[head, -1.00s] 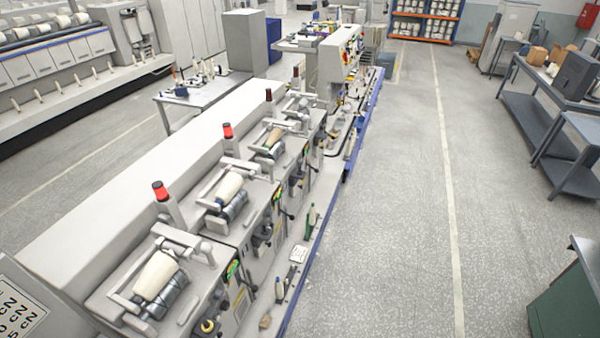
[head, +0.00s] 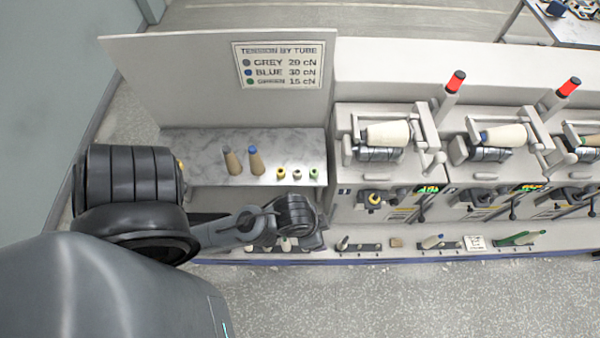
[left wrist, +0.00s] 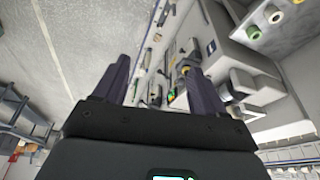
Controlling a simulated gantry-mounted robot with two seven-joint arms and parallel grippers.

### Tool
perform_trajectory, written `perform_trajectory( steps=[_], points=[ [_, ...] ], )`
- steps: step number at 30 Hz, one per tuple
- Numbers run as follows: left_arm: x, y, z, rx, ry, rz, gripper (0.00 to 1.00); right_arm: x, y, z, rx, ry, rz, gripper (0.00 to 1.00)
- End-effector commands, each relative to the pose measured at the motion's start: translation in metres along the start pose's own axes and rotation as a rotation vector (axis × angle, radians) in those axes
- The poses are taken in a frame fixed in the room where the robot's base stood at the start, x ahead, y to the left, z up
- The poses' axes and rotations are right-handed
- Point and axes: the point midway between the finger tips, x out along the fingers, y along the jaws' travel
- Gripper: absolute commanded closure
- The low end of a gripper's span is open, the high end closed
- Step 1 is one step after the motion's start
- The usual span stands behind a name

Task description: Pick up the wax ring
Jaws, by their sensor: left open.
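I cannot tell which is the wax ring. The green (left wrist: 253,32) and whitish (left wrist: 273,14) pieces also show at the upper right of the left wrist view. My left gripper (left wrist: 157,66) is open, with nothing between its fingers, and apart from the rings. In the head view my left arm reaches in front of the shelf, and its fingers are not clear. My right gripper is not in view.
Two cone tubes, grey-topped (head: 232,162) and blue-topped (head: 255,161), stand left of the rings. A tension sign (head: 279,66) is on the panel behind. Winding units (head: 385,150) stand to the right. A lower ledge with small parts runs along the front.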

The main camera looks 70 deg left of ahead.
Motion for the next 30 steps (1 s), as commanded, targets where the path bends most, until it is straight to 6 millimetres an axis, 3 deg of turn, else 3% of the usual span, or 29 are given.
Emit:
perform_trajectory(
  steps=[14, 18, 30],
  points=[
    [0.0001, -0.0027, 0.0005, 0.011, -0.001, -0.009, 0.29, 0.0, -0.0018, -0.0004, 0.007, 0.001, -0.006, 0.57],
    [0.0001, -0.0026, 0.0005, 0.011, -0.001, -0.008, 0.45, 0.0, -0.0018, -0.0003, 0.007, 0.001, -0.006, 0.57],
    [-0.0002, 0.0007, -0.0089, -0.016, 0.045, 0.0, 0.45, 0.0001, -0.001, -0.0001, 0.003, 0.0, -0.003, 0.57]
  ],
)
